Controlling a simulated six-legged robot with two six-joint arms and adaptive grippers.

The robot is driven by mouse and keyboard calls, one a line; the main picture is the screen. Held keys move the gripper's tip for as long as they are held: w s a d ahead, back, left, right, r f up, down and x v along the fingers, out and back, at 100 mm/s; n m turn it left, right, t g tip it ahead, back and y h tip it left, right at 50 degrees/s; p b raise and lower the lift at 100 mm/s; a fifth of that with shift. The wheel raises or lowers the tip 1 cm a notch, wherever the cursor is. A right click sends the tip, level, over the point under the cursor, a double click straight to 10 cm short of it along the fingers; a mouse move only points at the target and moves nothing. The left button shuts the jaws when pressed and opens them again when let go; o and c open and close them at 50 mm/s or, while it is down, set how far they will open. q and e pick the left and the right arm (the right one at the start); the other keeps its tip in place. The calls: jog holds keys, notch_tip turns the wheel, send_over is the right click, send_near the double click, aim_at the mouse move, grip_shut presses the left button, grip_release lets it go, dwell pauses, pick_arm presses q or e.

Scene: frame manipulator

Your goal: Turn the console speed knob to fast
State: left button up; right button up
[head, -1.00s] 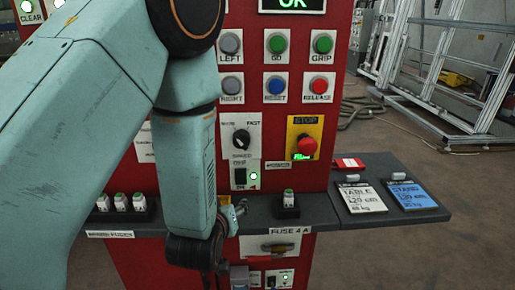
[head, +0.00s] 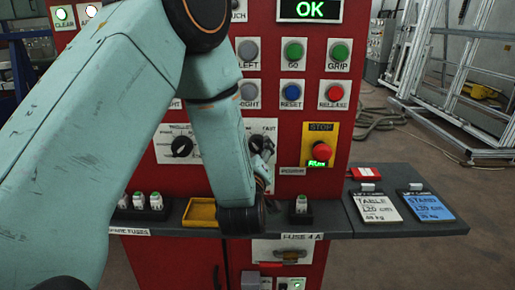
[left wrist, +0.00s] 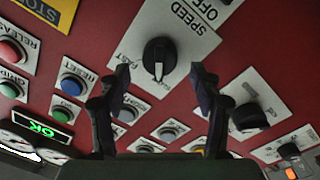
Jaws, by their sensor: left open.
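The black speed knob (left wrist: 158,56) sits on its white plate (left wrist: 192,30) in the left wrist view, which shows the console tilted and upside down. Its white pointer mark points toward the bottom of that picture. The word FAST is printed to the left of the knob. My left gripper (left wrist: 161,76) is open and empty, one finger on each side below the knob in the picture; I see no contact. In the head view my left gripper (head: 264,151) is in front of the speed plate (head: 262,128) and hides the knob. My right gripper is not in view.
The red stop button (head: 322,150) is close to the right of my left gripper. Coloured buttons, including the blue reset button (head: 292,91), are above. Another black knob (head: 182,147) is to the left. A shelf with a yellow tray (head: 202,211) and fuses runs below.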

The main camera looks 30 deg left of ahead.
aim_at(255, 148)
pick_arm(q)
jog(key=shift+x, duration=1.05)
jog(key=shift+w+a, duration=0.3)
jog(key=shift+w+d, duration=0.1)
jog(key=shift+w, duration=0.2)
jog(key=shift+s, duration=0.1)
jog(key=shift+c, duration=0.6)
jog(key=c, duration=1)
jog(key=shift+c, duration=0.2)
